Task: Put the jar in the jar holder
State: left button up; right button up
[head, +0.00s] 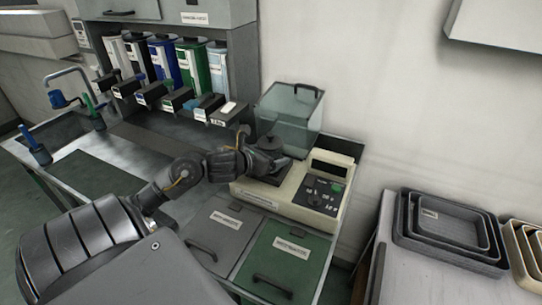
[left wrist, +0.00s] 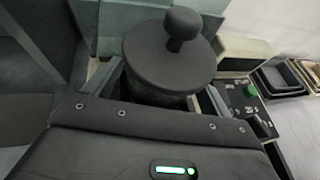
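The jar is dark, with a round flat lid and a ball knob. It shows in the head view (head: 269,143) and large in the left wrist view (left wrist: 170,58), where its lid hides most of the body. My left gripper (head: 263,158) has its fingers on both sides of the jar body, just under the lid, and appears shut on it. The jar is upright at the left part of the beige machine (head: 312,197); I cannot tell whether its base touches anything. I cannot make out a jar holder for certain. My right gripper is not in view.
A clear box (head: 290,107) stands close behind the jar. Several coloured dispensers (head: 162,62) line the back left. A grey lid (head: 219,234) and a green lid (head: 283,258) lie in front. Nested grey trays (head: 447,228) sit on the right table.

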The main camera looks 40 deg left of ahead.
pick_arm(q)
jog(key=shift+r, duration=0.15)
jog(key=p+v, duration=0.4)
jog(key=v, duration=0.8)
jog(key=shift+a, duration=0.1)
dwell(0.4)
